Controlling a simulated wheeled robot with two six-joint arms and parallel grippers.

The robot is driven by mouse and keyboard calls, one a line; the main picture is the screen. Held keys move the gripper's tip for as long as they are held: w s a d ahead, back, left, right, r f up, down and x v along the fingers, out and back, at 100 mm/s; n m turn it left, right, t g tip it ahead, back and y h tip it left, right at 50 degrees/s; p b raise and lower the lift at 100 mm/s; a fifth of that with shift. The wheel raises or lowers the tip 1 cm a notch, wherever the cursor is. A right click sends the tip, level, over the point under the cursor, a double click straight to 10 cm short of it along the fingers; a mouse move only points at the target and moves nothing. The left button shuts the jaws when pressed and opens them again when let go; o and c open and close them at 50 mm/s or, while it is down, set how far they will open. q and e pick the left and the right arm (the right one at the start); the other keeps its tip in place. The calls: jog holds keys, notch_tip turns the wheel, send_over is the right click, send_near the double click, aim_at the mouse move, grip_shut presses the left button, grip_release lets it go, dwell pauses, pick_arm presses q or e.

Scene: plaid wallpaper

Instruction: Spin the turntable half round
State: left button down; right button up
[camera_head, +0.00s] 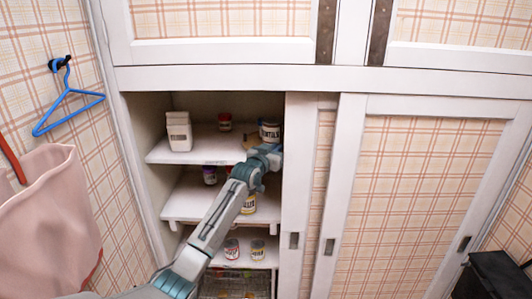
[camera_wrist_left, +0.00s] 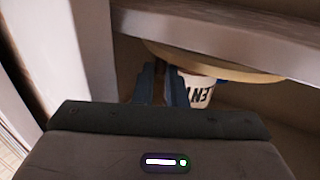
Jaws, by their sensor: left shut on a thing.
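The turntable (camera_head: 251,138) is a round wooden disc on the top shelf of the open cupboard, mostly hidden behind my left gripper and a can. Its curved rim also shows in the left wrist view (camera_wrist_left: 225,66). A white can (camera_head: 269,133) with dark lettering stands upright on it. In the left wrist view the can (camera_wrist_left: 198,91) shows just right of my fingers. My left gripper (camera_head: 268,152) reaches in at the shelf front. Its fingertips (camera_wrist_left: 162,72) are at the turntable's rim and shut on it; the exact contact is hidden. My right gripper is out of view.
A white carton (camera_head: 179,131) and a red-lidded jar (camera_head: 225,122) stand on the same shelf. Lower shelves hold several jars. The sliding door (camera_head: 299,190) stands close to the right of my gripper. A blue hanger (camera_head: 68,95) and pink bag (camera_head: 45,210) hang at left.

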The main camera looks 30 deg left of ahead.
pick_arm(q)
jog(key=shift+w+d+f, duration=0.1)
jog(key=shift+d+f, duration=0.1)
jog(key=shift+f, duration=0.2)
jog(key=c, duration=1.6)
grip_release()
jog(key=shift+o, duration=0.6)
jog(key=shift+r, duration=0.15)
